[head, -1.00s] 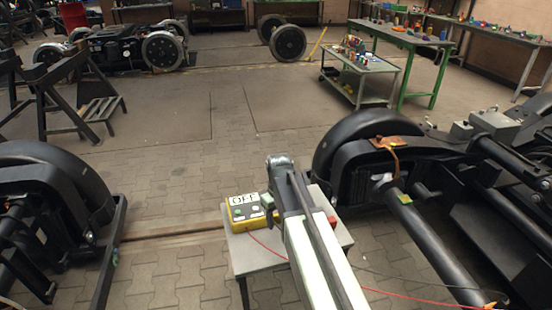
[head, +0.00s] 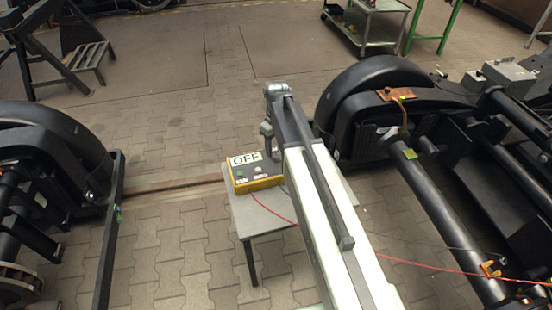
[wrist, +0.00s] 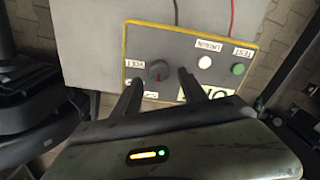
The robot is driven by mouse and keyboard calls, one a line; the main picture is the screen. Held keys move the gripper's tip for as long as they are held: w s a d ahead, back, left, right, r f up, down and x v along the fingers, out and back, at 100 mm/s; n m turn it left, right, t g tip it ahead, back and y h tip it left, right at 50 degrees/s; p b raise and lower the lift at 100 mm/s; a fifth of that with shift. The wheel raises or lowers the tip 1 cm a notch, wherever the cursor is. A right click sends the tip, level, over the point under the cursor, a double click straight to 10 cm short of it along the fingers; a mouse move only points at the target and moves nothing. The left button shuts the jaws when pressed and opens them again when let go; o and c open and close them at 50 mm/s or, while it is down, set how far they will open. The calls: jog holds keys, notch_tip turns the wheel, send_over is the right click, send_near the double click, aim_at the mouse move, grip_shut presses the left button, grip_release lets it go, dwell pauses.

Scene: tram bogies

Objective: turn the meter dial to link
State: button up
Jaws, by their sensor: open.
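The meter (head: 258,183) is a yellow box with a grey face on a small grey table (head: 258,218). Its display (head: 245,159) reads OFF. In the wrist view the meter (wrist: 212,52) appears upside down, with a dark round dial (wrist: 158,70) beside small labels too blurred to read surely. A white button and a green button sit to the dial's right. My gripper (wrist: 158,78) is open over the meter's face, its fingers on either side of the dial; I cannot tell whether they touch it. In the head view my gripper (head: 266,138) is partly hidden by my arm.
A red cable (head: 270,208) and a black cable run from the meter. Black bogies stand to the left (head: 52,150) and right (head: 375,95) of the table.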

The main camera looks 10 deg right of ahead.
aim_at(276, 156)
notch_tip(276, 156, down, 4)
jog(key=shift+r+b, duration=0.2)
jog(key=shift+b, duration=0.9)
jog(key=shift+r, duration=0.1)
